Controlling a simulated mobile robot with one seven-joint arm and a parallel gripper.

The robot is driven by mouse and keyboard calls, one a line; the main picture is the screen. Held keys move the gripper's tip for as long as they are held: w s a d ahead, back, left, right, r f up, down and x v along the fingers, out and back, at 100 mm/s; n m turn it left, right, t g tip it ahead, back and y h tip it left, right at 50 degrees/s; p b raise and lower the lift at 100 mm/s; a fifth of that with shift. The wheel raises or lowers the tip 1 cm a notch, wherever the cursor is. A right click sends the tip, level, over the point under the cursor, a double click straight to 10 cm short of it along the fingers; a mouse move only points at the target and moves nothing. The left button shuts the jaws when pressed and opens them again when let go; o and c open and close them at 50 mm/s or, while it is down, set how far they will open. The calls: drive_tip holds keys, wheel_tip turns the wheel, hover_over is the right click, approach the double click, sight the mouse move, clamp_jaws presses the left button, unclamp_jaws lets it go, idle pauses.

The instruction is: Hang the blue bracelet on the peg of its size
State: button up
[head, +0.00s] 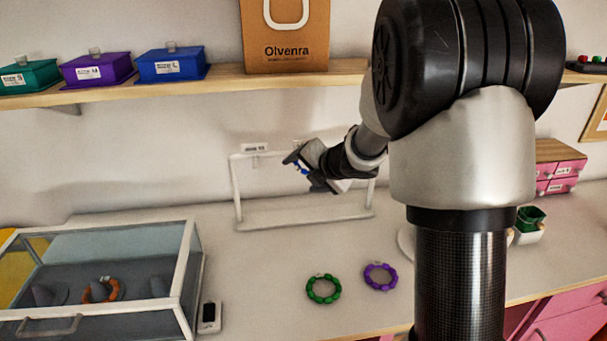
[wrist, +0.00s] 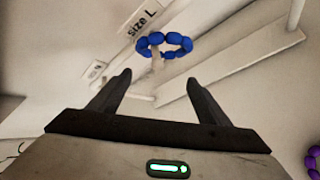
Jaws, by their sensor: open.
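The blue bracelet (wrist: 180,52) is beyond my fingertips in the wrist view. A pale peg (wrist: 156,62) shows at its ring, and the bracelet appears to hang around it, next to a label (wrist: 143,22) reading "size L". A bit of blue also shows between my fingers in the head view. My gripper (wrist: 158,78) is open, its two fingers apart, with no bracelet between the tips. The white rack (head: 237,190) stands at the back of the counter, with my gripper in front of its upper bar. Another label (wrist: 95,71) is too small to read.
A green bracelet (head: 323,289) and a purple bracelet (head: 380,277) lie on the counter. A glass case (head: 190,265) with an orange bracelet (head: 101,290) stands at left. Boxes (head: 172,64) line the shelf above.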

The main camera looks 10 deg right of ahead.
drive_tip(key=s+d+r+m+t+h+p, duration=0.1)
drive_tip(key=s+d+r+m+h+p, duration=0.25)
drive_tip(key=s+d+r+m, duration=0.4)
drive_tip(key=s+d+r+m+h+p, duration=0.2)
drive_tip(key=s+d+r+m+h, duration=0.25)
drive_tip(key=s+r+m, duration=0.6)
drive_tip(key=s+a+f+m+g+y, duration=0.2)
drive_tip(key=s+a+m, duration=0.3)
drive_tip(key=s, duration=0.4)
drive_tip(key=s+a+f+m+g+y, duration=0.2)
drive_tip(key=s+a+m, duration=0.3)
drive_tip(key=s, duration=0.4)
drive_tip(key=shift+s+g, duration=0.35)
drive_tip(key=shift+g, duration=0.35)
